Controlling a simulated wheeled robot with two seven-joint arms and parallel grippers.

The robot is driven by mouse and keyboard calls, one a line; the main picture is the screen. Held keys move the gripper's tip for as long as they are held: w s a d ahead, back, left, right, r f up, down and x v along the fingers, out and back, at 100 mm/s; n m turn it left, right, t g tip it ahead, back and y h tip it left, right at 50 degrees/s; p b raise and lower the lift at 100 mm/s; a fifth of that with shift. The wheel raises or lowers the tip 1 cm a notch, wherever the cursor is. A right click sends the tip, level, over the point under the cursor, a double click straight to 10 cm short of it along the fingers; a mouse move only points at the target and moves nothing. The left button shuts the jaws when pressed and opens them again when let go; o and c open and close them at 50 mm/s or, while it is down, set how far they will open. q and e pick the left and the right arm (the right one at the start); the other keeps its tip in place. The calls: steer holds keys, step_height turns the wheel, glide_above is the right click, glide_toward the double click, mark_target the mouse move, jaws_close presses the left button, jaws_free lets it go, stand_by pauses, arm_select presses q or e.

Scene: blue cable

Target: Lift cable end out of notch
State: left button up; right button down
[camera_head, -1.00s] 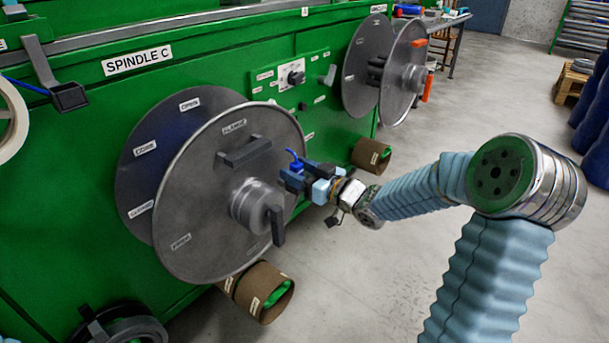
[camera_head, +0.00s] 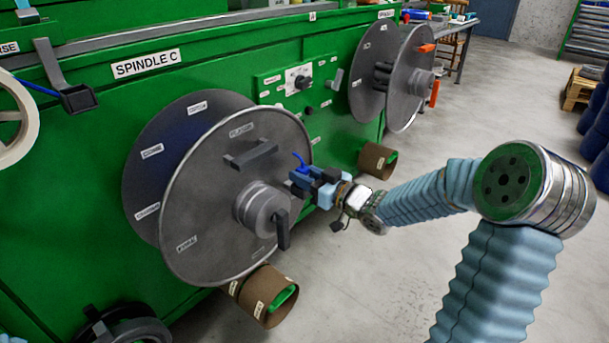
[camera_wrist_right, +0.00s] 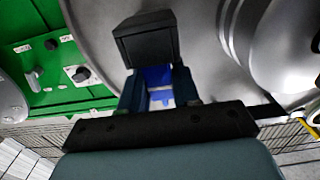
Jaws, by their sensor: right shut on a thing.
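My right gripper (camera_head: 303,181) is at the right edge of the grey spool disc (camera_head: 212,210) on Spindle C. It is shut on the blue cable end (camera_head: 300,160), a short bit of which sticks up above the jaws. In the right wrist view, blue (camera_wrist_right: 158,78) shows between the fingers, close in front of the grey disc (camera_wrist_right: 205,50). The notch is hidden, and I cannot tell whether the cable still touches it. My left gripper is not in view.
The spindle hub with a dark handle (camera_head: 282,230) sticks out below and left of the right gripper. A control panel with a knob (camera_head: 302,82) is on the green machine behind. A second spool (camera_head: 408,78) stands at the back right. Open floor (camera_head: 340,290) lies below the right arm.

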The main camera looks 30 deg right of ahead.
steer(key=shift+r+p, duration=0.85)
steer(key=shift+r, duration=0.2)
stand_by(1.0)
steer(key=shift+r+p, duration=2.2)
steer(key=shift+r, duration=0.55)
